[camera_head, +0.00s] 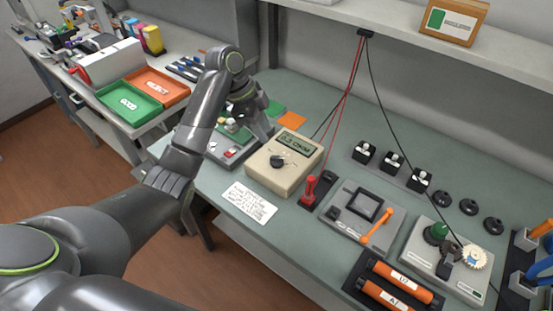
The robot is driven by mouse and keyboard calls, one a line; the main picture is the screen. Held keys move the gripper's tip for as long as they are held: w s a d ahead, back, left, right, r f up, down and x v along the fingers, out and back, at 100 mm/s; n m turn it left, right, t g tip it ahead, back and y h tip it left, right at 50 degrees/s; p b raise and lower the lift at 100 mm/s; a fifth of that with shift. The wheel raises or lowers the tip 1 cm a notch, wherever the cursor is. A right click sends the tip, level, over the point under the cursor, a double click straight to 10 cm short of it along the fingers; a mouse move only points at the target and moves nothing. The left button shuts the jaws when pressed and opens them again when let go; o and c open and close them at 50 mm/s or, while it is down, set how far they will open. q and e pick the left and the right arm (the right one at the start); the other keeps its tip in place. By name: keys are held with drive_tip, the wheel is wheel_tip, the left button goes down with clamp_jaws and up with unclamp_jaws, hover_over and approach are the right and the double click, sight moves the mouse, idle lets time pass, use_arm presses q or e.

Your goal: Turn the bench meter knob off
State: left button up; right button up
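The bench meter (268,180) is a beige box on the green-grey bench mat, with a dark display (297,144) showing characters too small to read surely. Its black round knob (278,161) sits on the sloped face, with a small light mark beside it. The exact knob setting is too small to tell. My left gripper (264,130) is just behind and left of the meter's top edge, pointing down, apart from the knob. Its fingers are small and dark, so I cannot tell whether they are open. My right gripper is not in view.
A grey device (232,150) sits left of the meter, and a handwritten note (249,203) lies in front. A red probe stand (309,190) and hanging cables (352,75) are to the right. A fixture with an orange lever (378,228) and orange cartridges (402,281) lie further right.

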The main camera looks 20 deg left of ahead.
sight(279, 158)
use_arm(q)
drive_tip(key=b+x, duration=0.2)
drive_tip(key=x, duration=0.2)
drive_tip(key=shift+s+b, duration=0.1)
drive_tip(key=shift+b, duration=0.3)
drive_tip(key=x, duration=0.3)
drive_tip(key=shift+d+f, duration=0.2)
drive_tip(key=shift+f, duration=0.05)
drive_tip(key=shift+x, duration=0.8)
clamp_jaws()
